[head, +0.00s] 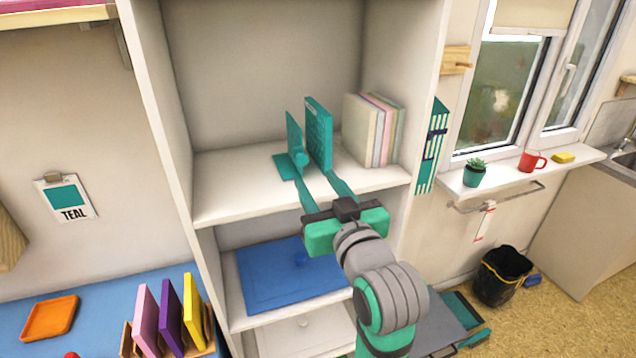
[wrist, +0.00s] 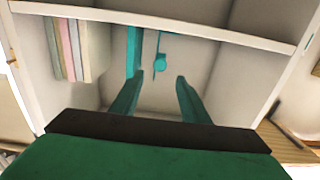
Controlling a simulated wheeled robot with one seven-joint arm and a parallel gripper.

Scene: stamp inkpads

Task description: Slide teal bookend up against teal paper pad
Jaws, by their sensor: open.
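The teal bookend (head: 293,135) stands upright on the white shelf, with a flat foot (head: 284,168) to its left and a round knob (head: 300,158) facing me. The teal paper pad (head: 319,134) stands upright to its right, with a narrow gap between them. In the wrist view the pad (wrist: 131,48) is left of the bookend's knob (wrist: 159,63). My gripper (head: 314,178) is open and empty at the shelf's front. In the wrist view its fingers (wrist: 159,80) are spread, with the knob ahead and between their lines. I see no contact with the knob.
Several pale pads (head: 362,128) stand on the shelf right of the teal pad. The shelf's side walls (head: 172,150) bound the bay, and the shelf left of the bookend is clear. A lower shelf holds a blue panel (head: 270,285). A TEAL card (head: 66,198) hangs left.

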